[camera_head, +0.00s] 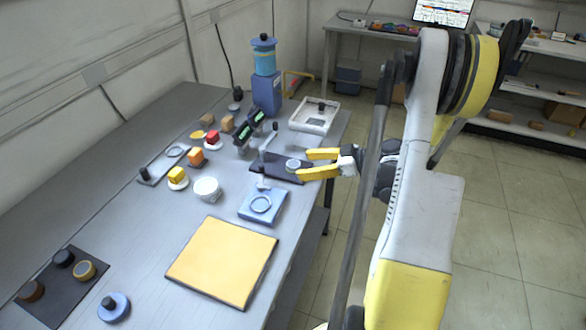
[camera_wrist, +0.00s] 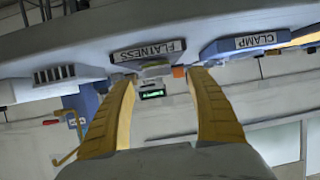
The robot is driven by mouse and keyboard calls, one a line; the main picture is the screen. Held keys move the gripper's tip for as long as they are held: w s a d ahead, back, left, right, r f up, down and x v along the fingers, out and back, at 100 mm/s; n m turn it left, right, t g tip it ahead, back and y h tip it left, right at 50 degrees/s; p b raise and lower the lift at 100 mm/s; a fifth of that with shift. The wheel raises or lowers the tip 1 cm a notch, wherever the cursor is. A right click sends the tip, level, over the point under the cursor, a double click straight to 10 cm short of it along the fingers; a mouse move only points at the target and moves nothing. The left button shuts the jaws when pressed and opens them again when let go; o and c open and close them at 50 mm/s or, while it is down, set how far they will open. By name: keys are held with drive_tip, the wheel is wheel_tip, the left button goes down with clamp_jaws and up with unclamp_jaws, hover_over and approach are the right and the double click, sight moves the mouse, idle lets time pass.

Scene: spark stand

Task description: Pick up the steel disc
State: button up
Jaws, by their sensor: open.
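A small grey disc, which looks like the steel disc (camera_head: 292,164), lies on a dark plate (camera_head: 270,172) near the table's right edge. My gripper (camera_head: 304,165) reaches in from the right with its yellow fingers open and empty. The fingertips are just short of the disc, one to each side of its line. In the wrist view, my open gripper (camera_wrist: 160,77) points at the front of the plate marked FLATNESS (camera_wrist: 150,51). A pale rounded shape shows between the fingertips there; I cannot tell surely that it is the disc.
A thin grey post stands left of the disc on the plate. A blue block marked CLAMP (camera_wrist: 255,42) is beside it, also in the head view (camera_head: 250,213). A white tray (camera_head: 314,128) stands behind. A yellow mat (camera_head: 222,262) lies in front.

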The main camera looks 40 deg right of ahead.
sight(293, 163)
drive_tip(key=b+x, duration=0.2)
drive_tip(key=x, duration=0.3)
drive_tip(key=shift+w+d+r, duration=0.1)
drive_tip(key=shift+d, duration=0.05)
drive_tip(key=shift+r, duration=0.1)
clamp_jaws()
drive_tip(key=shift+r, duration=0.1)
